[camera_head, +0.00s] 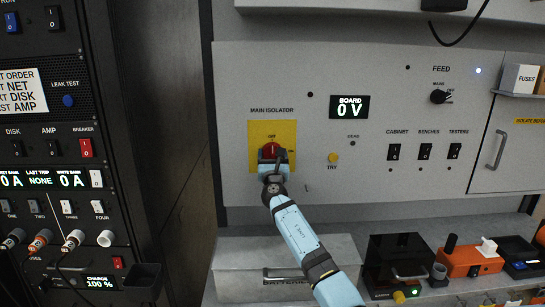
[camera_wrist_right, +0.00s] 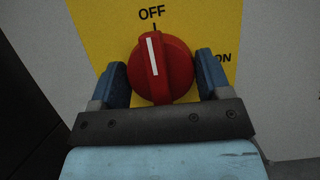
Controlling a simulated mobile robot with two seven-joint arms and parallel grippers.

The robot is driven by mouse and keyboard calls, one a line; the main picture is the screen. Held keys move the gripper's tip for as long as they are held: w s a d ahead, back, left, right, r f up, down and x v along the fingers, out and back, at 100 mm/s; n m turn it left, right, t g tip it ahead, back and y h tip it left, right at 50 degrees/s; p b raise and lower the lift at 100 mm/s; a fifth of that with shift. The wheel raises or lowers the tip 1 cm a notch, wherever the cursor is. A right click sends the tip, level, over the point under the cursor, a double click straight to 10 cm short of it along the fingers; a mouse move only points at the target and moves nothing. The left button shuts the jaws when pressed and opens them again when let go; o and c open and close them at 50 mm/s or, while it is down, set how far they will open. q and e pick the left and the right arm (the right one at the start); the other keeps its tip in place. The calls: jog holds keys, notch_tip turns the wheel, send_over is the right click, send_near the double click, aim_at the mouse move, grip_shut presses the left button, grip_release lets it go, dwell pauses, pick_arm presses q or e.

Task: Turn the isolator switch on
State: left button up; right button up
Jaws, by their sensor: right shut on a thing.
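The main isolator switch is a red rotary knob (camera_head: 268,152) on a yellow plate (camera_head: 287,131) on the grey panel. In the right wrist view the red knob (camera_wrist_right: 161,68) has a white line that points up, near the OFF mark and tilted slightly left of it. ON is printed to the right. My right gripper (camera_head: 270,157) is at the knob; in the wrist view its two blue fingers (camera_wrist_right: 162,80) stand on either side of the knob, shut on it. The board display (camera_head: 349,107) reads 0 V. My left gripper is not in view.
A black rack (camera_head: 60,130) stands at the left. Below the panel are a grey batteries box (camera_head: 240,250) and an orange device (camera_head: 470,262).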

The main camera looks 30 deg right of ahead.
jog(key=shift+f+m+g+h+b, duration=0.2)
jog(key=shift+m+g+h+b, duration=0.35)
jog(key=shift+m+b, duration=0.65)
jog(key=m+g+h+b, duration=0.1)
jog(key=m, duration=0.1)
jog(key=m+g+h+b, duration=0.1)
jog(key=m+b, duration=0.1)
jog(key=m, duration=0.1)
jog(key=shift+a, duration=0.1)
jog(key=m+g+b, duration=0.1)
jog(key=m, duration=0.1)
jog(key=m+g+h+b, duration=0.1)
jog(key=m, duration=0.2)
jog(key=shift+w+r+m+g+b, duration=0.1)
jog(key=shift+m+g+b, duration=0.5)
jog(key=shift+m, duration=0.6)
jog(key=m, duration=0.2)
jog(key=m+g+b, duration=0.1)
jog(key=m, duration=0.1)
jog(key=shift+r+g, duration=0.15)
jog(key=shift+g, duration=0.1)
jog(key=shift+m+g+y, duration=0.5)
jog(key=shift+m+y, duration=0.05)
jog(key=shift+m, duration=1.25)
jog(key=o, duration=0.9)
jog(key=shift+c, duration=0.2)
jog(key=shift+a, duration=0.1)
